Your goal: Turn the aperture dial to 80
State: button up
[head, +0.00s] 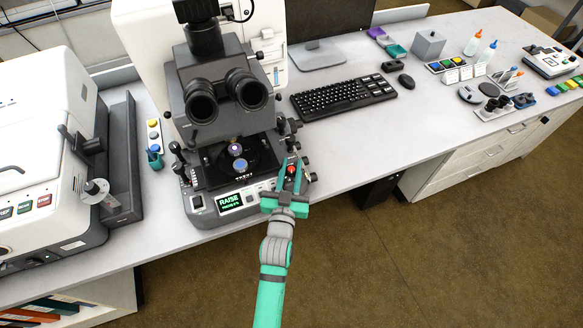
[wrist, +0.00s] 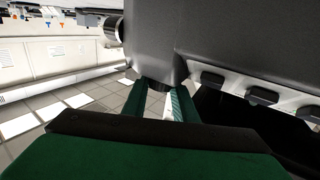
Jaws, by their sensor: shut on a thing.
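The microscope (head: 222,85) stands on the bench with its eyepieces toward me. My gripper (head: 290,172) is at the right front of its base. The green fingers are shut on the aperture dial, a small dark knob (wrist: 157,87) at the corner of the dark housing in the wrist view. The fingers (wrist: 160,102) hide most of the knob. A red spot shows between the fingers in the head view. I cannot read a mark or scale on the dial. The green display (head: 229,201) on the base front reads RAISE, with a smaller line below that is too small to read.
Several dark knobs (head: 291,126) stick out of the microscope's right side, close to my gripper. A white instrument (head: 40,140) stands at the left. The bench front to the right is clear.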

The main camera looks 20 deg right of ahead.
jog(key=shift+f+m+g+h, duration=0.1)
jog(key=shift+m+g+h, duration=1.2)
jog(key=shift+h, duration=0.5)
jog(key=o, duration=1)
jog(key=shift+o, duration=0.2)
jog(key=v, duration=1)
jog(key=shift+s+a, duration=0.25)
jog(key=shift+s, duration=0.1)
